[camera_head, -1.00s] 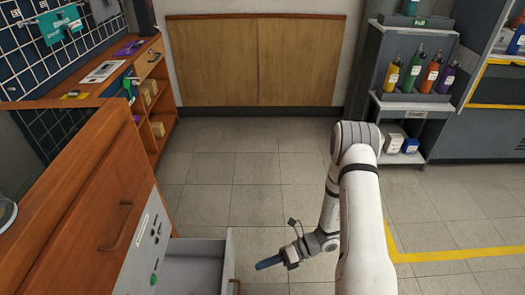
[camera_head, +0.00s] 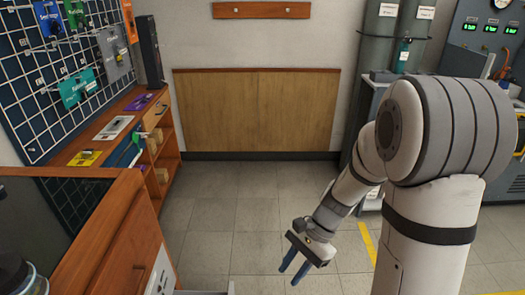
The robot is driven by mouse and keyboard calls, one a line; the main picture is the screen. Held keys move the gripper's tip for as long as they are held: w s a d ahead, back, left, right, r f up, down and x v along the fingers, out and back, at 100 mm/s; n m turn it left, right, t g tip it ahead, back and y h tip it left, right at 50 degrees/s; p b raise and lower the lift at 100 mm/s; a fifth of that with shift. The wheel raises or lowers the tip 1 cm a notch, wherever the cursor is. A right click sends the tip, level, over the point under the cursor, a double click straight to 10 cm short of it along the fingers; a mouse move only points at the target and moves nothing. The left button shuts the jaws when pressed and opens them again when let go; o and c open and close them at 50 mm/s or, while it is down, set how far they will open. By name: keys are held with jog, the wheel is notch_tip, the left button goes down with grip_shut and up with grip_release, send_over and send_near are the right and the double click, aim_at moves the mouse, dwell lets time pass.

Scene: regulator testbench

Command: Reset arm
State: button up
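My arm (camera_head: 435,190) is white with grey bands and fills the right side of the view, bent at a large joint. My gripper (camera_head: 290,275) hangs at the lower middle, over the tiled floor. Its two blue fingers point down and slightly left, with a gap between them. The gripper is open, and nothing shows between the fingers.
A wooden cabinet (camera_head: 110,235) stands at lower left, with a drawer edge (camera_head: 206,292) barely showing. A pegboard (camera_head: 70,85) hangs above a shelf unit (camera_head: 165,150). Gas cylinders (camera_head: 380,40) and a gauge panel (camera_head: 490,35) stand at right. The middle floor is clear.

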jog(key=s+d+r+n+t+h+p, duration=0.2)
jog(key=r+n+p, duration=0.1)
jog(key=r, duration=0.5)
jog(key=s+d+r+n+t+h+p, duration=0.2)
jog(key=d+r+n+p, duration=0.1)
jog(key=r, duration=0.5)
jog(key=s+d+r+n+t+h+p, duration=0.2)
jog(key=r+n+p, duration=0.2)
jog(key=r, duration=0.4)
jog(key=shift+d+r+t, duration=0.4)
